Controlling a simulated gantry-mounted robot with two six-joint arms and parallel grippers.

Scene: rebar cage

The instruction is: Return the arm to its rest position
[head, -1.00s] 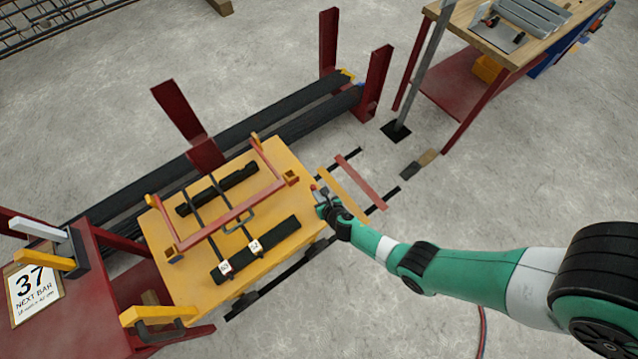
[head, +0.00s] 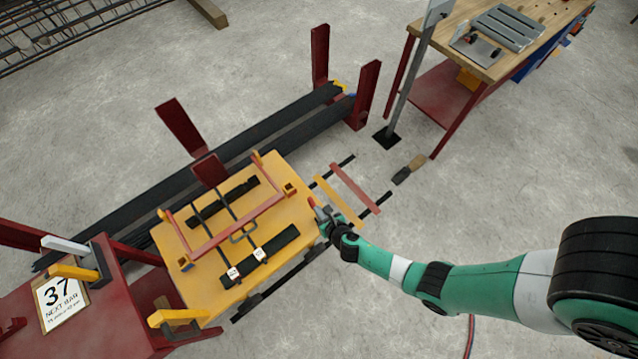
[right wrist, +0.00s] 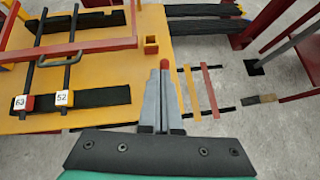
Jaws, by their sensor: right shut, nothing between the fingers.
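My right arm (head: 460,285) is green and white and reaches in from the right in the head view. Its gripper (head: 318,208) is at the right edge of the yellow table (head: 200,285). In the right wrist view the gripper's grey fingers (right wrist: 163,90) are together with nothing between them. A small red thing shows at the fingertips; I cannot tell whether they touch it. My left gripper is not in view.
A red frame (head: 235,220), dark bars and white tags 63 (right wrist: 20,103) and 52 (right wrist: 65,98) are on the yellow table. Red and yellow strips (head: 354,188) lie right of it. A dark bar rack (head: 250,140) stands behind. A wooden workbench (head: 520,40) is at upper right.

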